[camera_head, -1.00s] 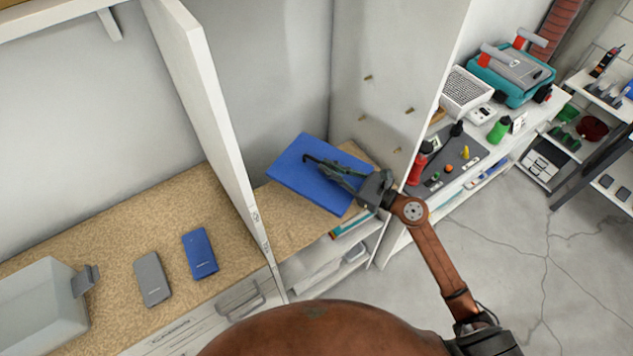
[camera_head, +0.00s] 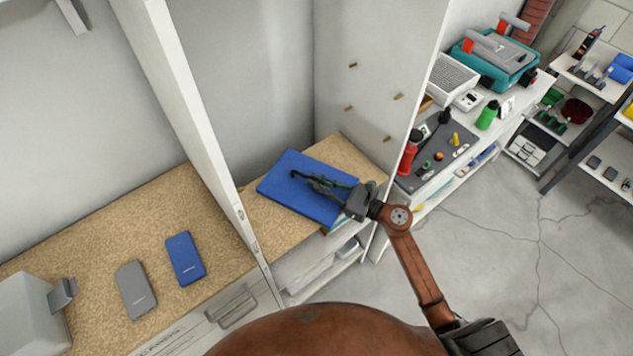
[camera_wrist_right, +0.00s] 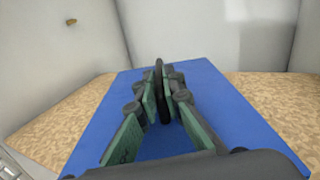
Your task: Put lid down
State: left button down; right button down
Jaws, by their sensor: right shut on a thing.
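The lid (camera_head: 283,196) is a flat blue rectangular panel with a dark upright handle (camera_wrist_right: 160,88). It lies roughly level over the wood-topped shelf in the right-hand compartment, at or just above the surface; I cannot tell if it touches all along. My right gripper (camera_head: 312,180) is shut on the handle, its green-padded fingers on either side of it. In the right wrist view, the lid (camera_wrist_right: 215,95) spreads out beneath the fingers (camera_wrist_right: 160,95). My left gripper is not in view.
A white divider (camera_head: 195,130) stands left of the lid, and a white panel with pegs (camera_head: 370,90) behind and right. Blue (camera_head: 185,258) and grey (camera_head: 136,289) flat items and a grey box (camera_head: 28,315) are on the left shelf. A cluttered bench (camera_head: 440,165) stands right.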

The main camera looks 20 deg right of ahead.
jog(key=shift+f, duration=0.1)
jog(key=c, duration=2.5)
grip_release()
jog(key=o, duration=0.4)
jog(key=shift+r, duration=0.2)
jog(key=v, duration=1.2)
jog(key=shift+s+b, duration=0.1)
jog(key=shift+b, duration=0.25)
